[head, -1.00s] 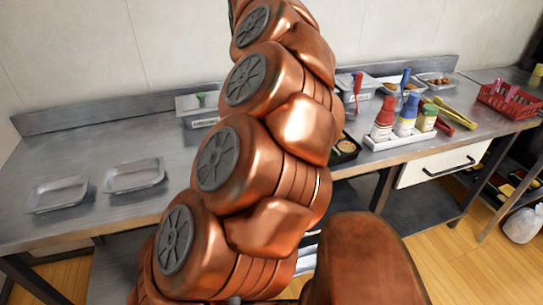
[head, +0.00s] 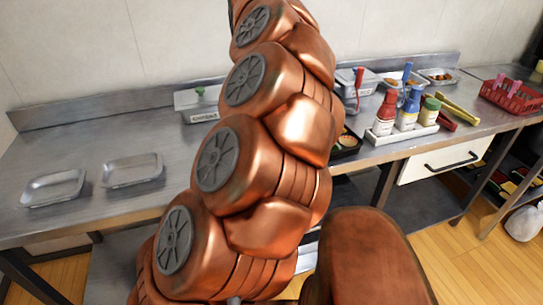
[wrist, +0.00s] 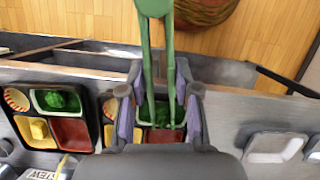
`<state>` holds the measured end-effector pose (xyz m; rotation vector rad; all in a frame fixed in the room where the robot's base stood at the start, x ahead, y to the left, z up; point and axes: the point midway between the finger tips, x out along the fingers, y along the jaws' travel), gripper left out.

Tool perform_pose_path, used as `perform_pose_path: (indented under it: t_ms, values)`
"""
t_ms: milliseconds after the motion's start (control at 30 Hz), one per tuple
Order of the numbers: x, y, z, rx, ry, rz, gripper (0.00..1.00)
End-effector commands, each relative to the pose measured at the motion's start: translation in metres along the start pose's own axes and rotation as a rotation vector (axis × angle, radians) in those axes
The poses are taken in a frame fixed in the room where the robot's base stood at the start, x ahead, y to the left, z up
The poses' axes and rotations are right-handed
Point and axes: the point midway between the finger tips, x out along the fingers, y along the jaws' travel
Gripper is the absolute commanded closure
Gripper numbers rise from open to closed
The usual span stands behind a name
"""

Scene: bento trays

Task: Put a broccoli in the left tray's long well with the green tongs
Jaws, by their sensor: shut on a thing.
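My gripper (wrist: 159,72) is closed around the arms of the green tongs (wrist: 153,8) in the wrist view. The tongs' hinge is at the top. Their ends hang over a bento tray (wrist: 108,134), which is partly hidden by my gripper. Dark green stuff (wrist: 158,112) shows around the tong ends; I cannot tell whether it is held or lies in the well. In the head view my arm hides the gripper and tongs.
Two empty metal trays (head: 132,182) (head: 53,203) lie at the counter's left. A caddy (head: 402,136) of sauce bottles stands right of my arm, with a red basket (head: 510,100) farther right. A lidded container (head: 198,117) is at the back.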

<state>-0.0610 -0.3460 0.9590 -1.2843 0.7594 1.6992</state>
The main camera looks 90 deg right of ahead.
Motion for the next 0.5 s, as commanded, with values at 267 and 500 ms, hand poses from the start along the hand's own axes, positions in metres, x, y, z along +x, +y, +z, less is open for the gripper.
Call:
perform_pose_path:
  t_ms: [267,500]
  values:
    - [0.0072,0.0002,-0.0022,0.0,0.0,0.0,1.0]
    - [0.0072,0.0002,-0.0022,0.0,0.0,0.0,1.0]
